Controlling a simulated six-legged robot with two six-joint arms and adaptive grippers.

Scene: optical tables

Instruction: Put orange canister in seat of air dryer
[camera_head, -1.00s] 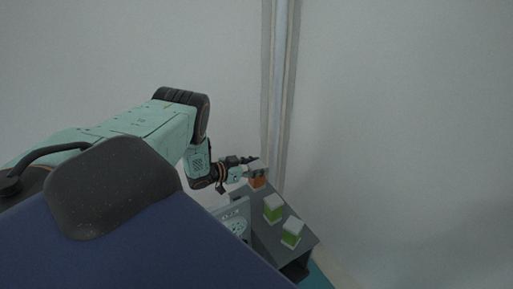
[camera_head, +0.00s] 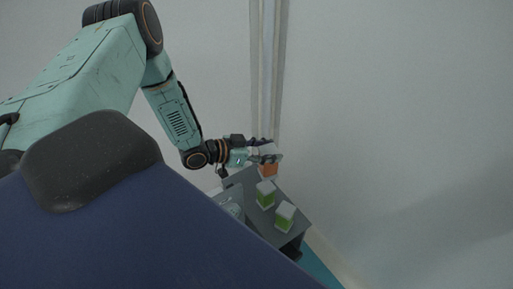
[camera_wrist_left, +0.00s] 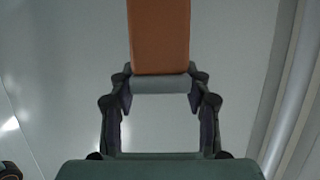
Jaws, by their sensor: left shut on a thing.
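The orange canister (camera_head: 268,170) has a pale top and is held in my left gripper (camera_head: 268,157), near the far end of the grey air dryer (camera_head: 236,179). In the left wrist view the orange canister (camera_wrist_left: 160,35) fills the top middle, at the fingertips of my left gripper (camera_wrist_left: 160,84), with pale wall behind it. I cannot tell how far it is above the dryer. The seat is not clear to see. My right gripper is not in view.
Two green canisters with pale tops, a nearer one (camera_head: 285,217) and a farther one (camera_head: 265,194), stand on the dryer. Vertical pipes (camera_head: 266,70) run up the wall behind it. A dark blue surface (camera_head: 150,235) covers the lower left.

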